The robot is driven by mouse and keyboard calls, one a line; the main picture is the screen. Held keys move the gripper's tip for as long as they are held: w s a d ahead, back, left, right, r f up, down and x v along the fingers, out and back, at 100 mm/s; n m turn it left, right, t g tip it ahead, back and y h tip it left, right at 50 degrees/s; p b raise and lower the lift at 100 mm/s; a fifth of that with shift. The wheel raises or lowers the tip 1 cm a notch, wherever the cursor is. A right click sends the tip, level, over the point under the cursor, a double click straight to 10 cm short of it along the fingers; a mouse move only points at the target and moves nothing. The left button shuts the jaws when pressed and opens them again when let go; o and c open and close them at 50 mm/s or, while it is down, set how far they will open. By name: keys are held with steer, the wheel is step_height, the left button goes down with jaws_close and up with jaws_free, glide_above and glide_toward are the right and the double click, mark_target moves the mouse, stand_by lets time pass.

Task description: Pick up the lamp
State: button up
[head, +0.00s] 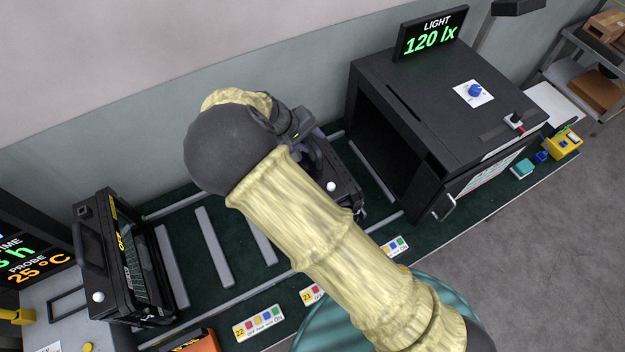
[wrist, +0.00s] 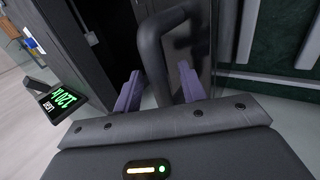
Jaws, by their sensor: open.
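A black lamp housing (head: 340,185) with a pale round knob stands on the green bench, left of the black box's opening and partly hidden by my arm. My gripper (wrist: 160,90) is over it, its two purple fingers apart. In the wrist view a thick dark curved handle (wrist: 150,45) passes at the fingers, seemingly between them; I cannot tell whether they touch it. In the head view my gripper (head: 318,133) is mostly hidden behind my arm. A second black lamp (head: 120,255), with a top handle and a glass front, stands at the far left.
The open-fronted black box (head: 440,90) carries a light display (head: 432,35) and a blue dial; its door with a handle (head: 447,208) hangs at the front. Grey rails (head: 213,245) cross the bench. Cards (head: 258,323) line its front edge. A wall closes the back.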

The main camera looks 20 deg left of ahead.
jaws_close()
steer(key=shift+r, duration=0.1)
stand_by(1.1)
